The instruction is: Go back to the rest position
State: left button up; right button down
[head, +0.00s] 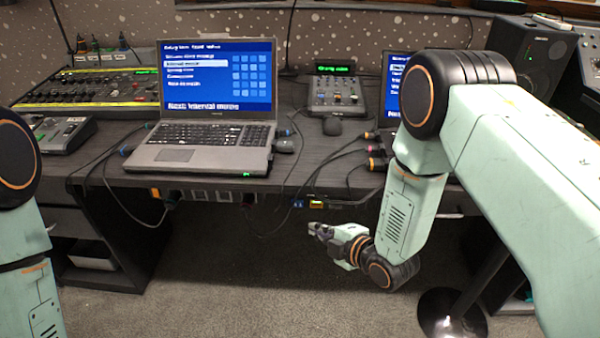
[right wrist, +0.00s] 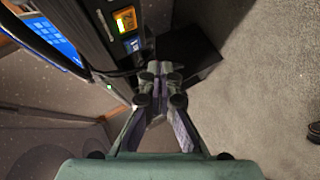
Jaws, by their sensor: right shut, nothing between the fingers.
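My right gripper (head: 318,230) hangs in front of the desk's front edge, below the level of the top, over the carpet. It is shut and empty; in the right wrist view its fingers (right wrist: 160,72) meet at the tips. The small fader console (head: 336,92) with a green display stands at the back of the desk, away from the gripper. My left arm shows at the left edge of the head view, but its gripper is out of the picture.
The desk (head: 310,148) carries an open laptop (head: 213,100), a long mixer (head: 88,90) and a second screen (head: 394,85) partly behind my right arm. A speaker (head: 530,55) stands at the right. Cables hang over the front edge. A round stand base (head: 450,318) is on the floor.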

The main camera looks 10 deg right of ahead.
jog(key=s+d+f+m+g+h, duration=0.2)
jog(key=s+f+m, duration=0.2)
jog(key=s+m, duration=0.2)
jog(key=s+d+f+m+g+h, duration=0.1)
jog(key=s+d+f+m+g, duration=0.1)
jog(key=s+f+m+g, duration=0.3)
jog(key=s+d+r+m+g+h, duration=0.1)
jog(key=s+m+g, duration=0.3)
jog(key=s, duration=2.1)
jog(key=d+m+h, duration=0.1)
jog(key=m, duration=0.3)
jog(key=shift+d+m+g, duration=0.2)
jog(key=shift+m+g, duration=0.1)
jog(key=shift+g, duration=0.1)
jog(key=shift+w, duration=0.15)
